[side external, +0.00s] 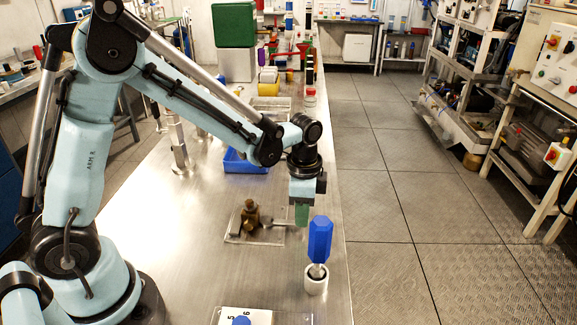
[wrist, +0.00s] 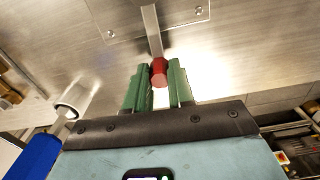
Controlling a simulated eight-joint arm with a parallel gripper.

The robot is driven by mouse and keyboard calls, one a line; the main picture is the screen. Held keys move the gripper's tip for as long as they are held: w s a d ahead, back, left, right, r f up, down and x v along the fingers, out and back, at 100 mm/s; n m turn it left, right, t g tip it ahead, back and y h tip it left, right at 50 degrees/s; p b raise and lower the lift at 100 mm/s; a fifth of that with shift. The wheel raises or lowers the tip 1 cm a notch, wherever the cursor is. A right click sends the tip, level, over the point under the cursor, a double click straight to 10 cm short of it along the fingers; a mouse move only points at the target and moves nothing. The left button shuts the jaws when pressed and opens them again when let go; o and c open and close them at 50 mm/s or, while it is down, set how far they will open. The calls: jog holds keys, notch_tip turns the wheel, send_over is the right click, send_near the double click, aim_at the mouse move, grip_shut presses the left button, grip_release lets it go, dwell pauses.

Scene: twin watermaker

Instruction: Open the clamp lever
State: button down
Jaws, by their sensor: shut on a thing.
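The clamp (side external: 251,217) is a brassy block on a clear base plate (side external: 240,240) on the steel bench. Its thin metal lever (side external: 283,226) points right toward my gripper (side external: 302,213). In the wrist view the grey lever (wrist: 152,30) ends in a red knob (wrist: 159,73). My gripper's green fingers (wrist: 158,84) stand on either side of the knob and are shut on it. In the side view the fingers hide the knob.
A blue-handled tool (side external: 320,240) stands upright in a white cup (side external: 316,284) close in front of my gripper. A blue tray (side external: 245,163) lies behind the clamp. A metal stand (side external: 178,150) is further left. The bench left of the clamp is clear.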

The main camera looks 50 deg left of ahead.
jog(key=shift+s+d, duration=0.1)
jog(key=s+m, duration=0.1)
jog(key=m, duration=0.1)
jog(key=s+d+m, duration=0.1)
jog(key=shift+m, duration=0.4)
jog(key=s+m, duration=0.1)
jog(key=m, duration=0.1)
jog(key=s+m, duration=0.1)
jog(key=m, duration=0.1)
jog(key=shift+s+d, duration=0.35)
jog(key=s+m, duration=0.1)
jog(key=m, duration=0.2)
jog(key=s+m, duration=0.1)
jog(key=shift+s+a+m, duration=0.25)
jog(key=shift+s+m, duration=0.1)
jog(key=shift+m, duration=0.05)
jog(key=shift+s+a+m, duration=0.35)
jog(key=shift+s+m, duration=0.2)
jog(key=shift+m, duration=0.45)
jog(key=shift+s+a+m, duration=0.3)
jog(key=shift+s+m, duration=0.2)
jog(key=shift+m, duration=0.5)
jog(key=c, duration=1)
grip_release()
jog(key=shift+o, duration=0.2)
